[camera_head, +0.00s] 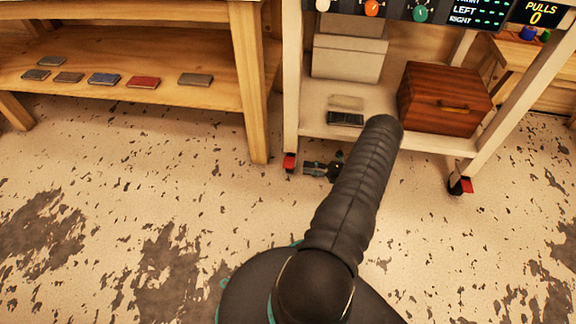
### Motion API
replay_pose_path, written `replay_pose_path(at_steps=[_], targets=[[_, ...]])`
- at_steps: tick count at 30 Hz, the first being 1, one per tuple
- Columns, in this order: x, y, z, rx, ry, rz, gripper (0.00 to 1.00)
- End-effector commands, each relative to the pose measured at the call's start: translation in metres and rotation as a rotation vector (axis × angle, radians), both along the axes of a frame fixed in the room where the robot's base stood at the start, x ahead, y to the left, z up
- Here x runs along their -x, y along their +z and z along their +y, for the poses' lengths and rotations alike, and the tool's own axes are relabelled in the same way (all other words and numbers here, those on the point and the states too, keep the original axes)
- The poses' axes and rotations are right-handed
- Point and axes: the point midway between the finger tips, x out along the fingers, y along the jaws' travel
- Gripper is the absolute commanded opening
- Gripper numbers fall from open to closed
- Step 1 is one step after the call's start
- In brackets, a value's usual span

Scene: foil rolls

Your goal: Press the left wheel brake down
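The left wheel brake (289,160) is a small red pedal at the foot of the left front leg of the white cart. The wheel under it is small and dark. My gripper (309,168) is low near the floor, just right of the brake, with its fingertips towards it. A small gap seems to show between them; contact cannot be made out. The fingers are too small to tell open from shut. My dark arm hides part of the wrist. The right wheel brake (466,185), also red, is at the cart's right front leg.
The white cart's lower shelf (312,124) holds a brown wooden box (444,98), pale boxes (348,58) and a small dark item (345,119). A wooden bench (215,92) with several flat items stands left. The worn floor in front is clear.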

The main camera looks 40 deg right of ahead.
Motion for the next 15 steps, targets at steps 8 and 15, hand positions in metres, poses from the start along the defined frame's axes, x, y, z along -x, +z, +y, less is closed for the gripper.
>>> replay_pose_path(at_steps=[8,15], targets=[[-0.039,0.001,0.034,0.001,0.003,0.001,0.33],[-0.059,0.000,0.050,0.001,0.000,-0.001,0.33]])
